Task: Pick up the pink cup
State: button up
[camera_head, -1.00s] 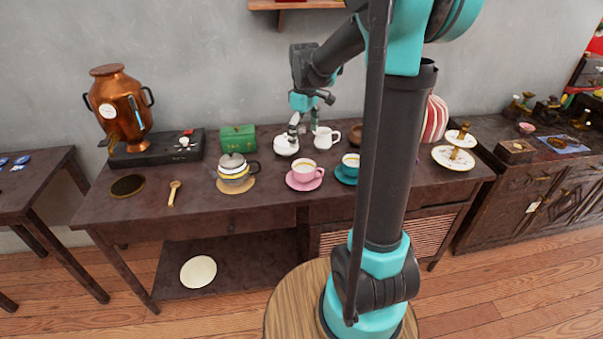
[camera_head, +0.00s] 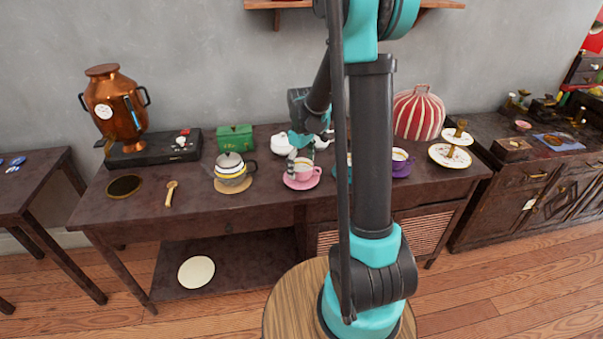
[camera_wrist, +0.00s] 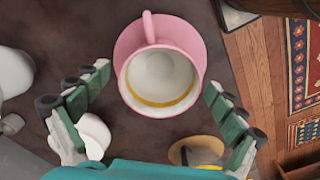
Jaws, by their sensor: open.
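The pink cup (camera_head: 302,167) stands upright on its pink saucer (camera_head: 313,183) near the front edge of the dark wooden table (camera_head: 262,203). In the wrist view the pink cup (camera_wrist: 196,50) is seen from above, with a white inside, a yellowish band and its handle toward the top of the picture. My gripper (camera_wrist: 158,105) is open, its green-padded fingers spread to the left and right of the cup with gaps on both sides. In the head view my gripper (camera_head: 296,162) is just above and behind the cup, partly covering it.
A striped teapot (camera_head: 232,172) stands left of the cup, with a green box (camera_head: 236,138) behind it. A white pot (camera_head: 282,144) is behind the cup. A teal cup (camera_head: 349,160) is mostly hidden by my arm; a purple cup (camera_head: 401,163) stands right of it.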

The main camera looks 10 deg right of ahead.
jog(key=shift+f, duration=0.2)
jog(key=c, duration=1.3)
